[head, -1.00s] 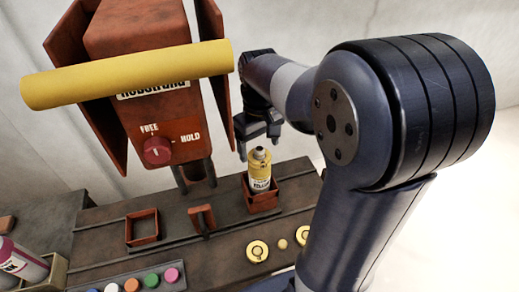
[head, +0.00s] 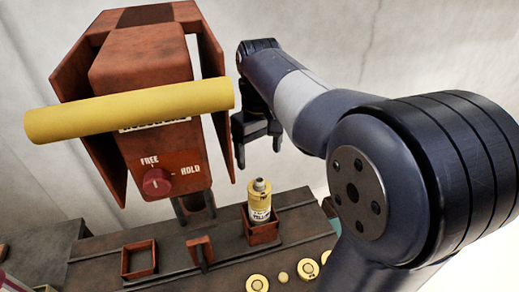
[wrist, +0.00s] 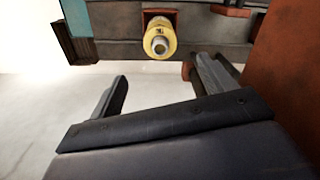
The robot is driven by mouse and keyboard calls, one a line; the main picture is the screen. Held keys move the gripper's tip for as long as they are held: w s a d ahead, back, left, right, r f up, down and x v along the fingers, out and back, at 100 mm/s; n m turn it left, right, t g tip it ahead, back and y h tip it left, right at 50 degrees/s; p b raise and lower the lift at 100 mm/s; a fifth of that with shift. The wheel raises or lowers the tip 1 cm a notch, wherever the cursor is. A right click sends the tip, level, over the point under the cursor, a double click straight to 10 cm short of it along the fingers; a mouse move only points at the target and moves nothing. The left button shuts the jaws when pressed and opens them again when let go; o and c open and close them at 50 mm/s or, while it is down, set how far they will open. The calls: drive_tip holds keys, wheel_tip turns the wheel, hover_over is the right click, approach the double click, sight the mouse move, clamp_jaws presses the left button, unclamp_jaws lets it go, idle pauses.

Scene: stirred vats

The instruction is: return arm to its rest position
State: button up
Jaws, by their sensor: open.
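My gripper (head: 259,152) is open and empty. In the head view it hangs pointing down, above and apart from a yellow and white bottle (head: 260,203). The bottle stands upright in a small red-brown square holder (head: 262,231) on the dark bench. In the wrist view my gripper's two fingers (wrist: 158,92) are spread wide with nothing between them. The bottle's yellow top (wrist: 158,42) shows beyond the fingertips, near the top of that view.
A red-brown machine (head: 150,75) with a yellow bar (head: 130,105) and a FREE/HOLD knob (head: 156,182) stands left of my gripper. An empty square holder (head: 139,259), an upright red bracket (head: 200,253) and round yellow-rimmed discs (head: 308,269) are on the bench (head: 105,247).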

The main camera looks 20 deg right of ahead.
sight(260, 180)
wheel_tip(260, 180, down, 11)
drive_tip(key=shift+r+p, duration=0.15)
drive_tip(key=shift+p, duration=0.2)
drive_tip(key=shift+r, duration=0.2)
idle(0.4)
